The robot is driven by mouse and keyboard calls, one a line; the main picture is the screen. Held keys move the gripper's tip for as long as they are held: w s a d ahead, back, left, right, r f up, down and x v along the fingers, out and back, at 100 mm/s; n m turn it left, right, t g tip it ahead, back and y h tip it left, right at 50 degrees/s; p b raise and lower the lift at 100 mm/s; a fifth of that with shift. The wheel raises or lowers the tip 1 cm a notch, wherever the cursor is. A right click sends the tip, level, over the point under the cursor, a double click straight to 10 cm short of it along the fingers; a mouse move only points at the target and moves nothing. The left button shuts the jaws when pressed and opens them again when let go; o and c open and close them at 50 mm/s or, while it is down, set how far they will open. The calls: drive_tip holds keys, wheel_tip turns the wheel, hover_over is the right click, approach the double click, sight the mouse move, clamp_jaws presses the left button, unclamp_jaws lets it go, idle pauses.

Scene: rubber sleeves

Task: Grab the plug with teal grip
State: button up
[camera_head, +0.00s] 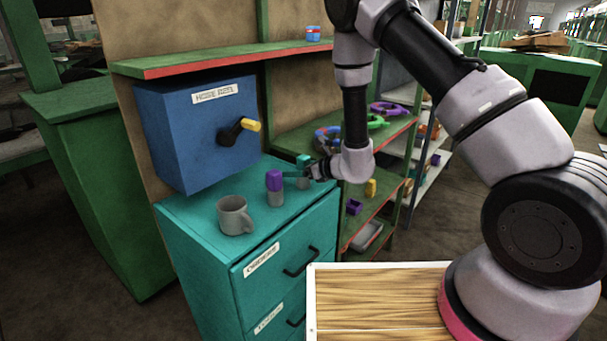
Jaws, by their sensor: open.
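The plug with teal grip (303,160) stands upright on the teal cabinet top (215,192), towards its back right corner. Its grip is teal and its lower part is grey. My gripper (298,174) reaches in from the right and is open at the plug, with a dark finger crossing in front of its middle. I cannot tell whether the fingers touch it, and the far finger is hard to make out. A similar plug with purple grip (274,181) stands just to the left, close to my fingertips.
A grey mug (235,216) stands nearer the front of the cabinet top. A blue hose reel box (190,140) with a yellow-handled crank (245,126) is behind. A green shelf (230,60) overhangs above. Shelves with coloured items (382,160) stand to the right.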

clamp_jaws()
drive_tip(key=shift+s, duration=0.1)
drive_tip(key=shift+r, duration=0.1)
